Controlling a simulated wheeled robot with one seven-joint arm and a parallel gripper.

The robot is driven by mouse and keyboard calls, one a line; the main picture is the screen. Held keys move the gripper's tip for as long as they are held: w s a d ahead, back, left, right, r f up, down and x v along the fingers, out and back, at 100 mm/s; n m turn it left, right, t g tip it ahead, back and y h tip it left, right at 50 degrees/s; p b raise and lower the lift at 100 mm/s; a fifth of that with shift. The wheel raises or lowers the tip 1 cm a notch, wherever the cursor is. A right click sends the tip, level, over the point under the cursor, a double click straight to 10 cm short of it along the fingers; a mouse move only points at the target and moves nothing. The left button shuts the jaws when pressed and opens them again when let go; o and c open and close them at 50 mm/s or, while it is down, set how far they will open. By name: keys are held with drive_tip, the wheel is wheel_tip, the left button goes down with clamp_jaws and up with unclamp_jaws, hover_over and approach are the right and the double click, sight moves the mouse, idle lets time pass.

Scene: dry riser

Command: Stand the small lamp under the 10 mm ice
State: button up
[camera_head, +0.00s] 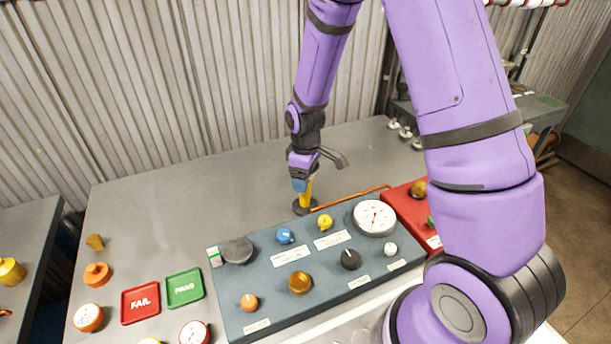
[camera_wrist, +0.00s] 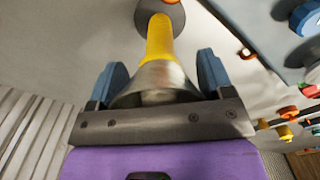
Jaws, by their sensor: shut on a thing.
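A lamp-like thing (camera_wrist: 160,38) has a yellow stem, a dark round base and a metal cone-shaped head. My gripper (camera_wrist: 160,78) is shut on it at the head, with a blue finger on each side. In the head view the yellow stem (camera_head: 306,192) hangs below my gripper (camera_head: 301,184), roughly upright, behind the blue-grey panel. Its base is at or just above the grey bench; I cannot tell if they touch. I cannot make out any ice.
The blue-grey panel (camera_head: 322,268) with knobs and a white dial (camera_head: 374,217) lies in front of my gripper. A copper-coloured rod (camera_head: 350,198) and a red box (camera_head: 403,207) are to the right. Red FAIL (camera_head: 140,303) and green (camera_head: 185,288) trays lie left. The bench's back left is clear.

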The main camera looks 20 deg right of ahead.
drive_tip(key=shift+f, duration=0.1)
drive_tip(key=o, duration=1.8)
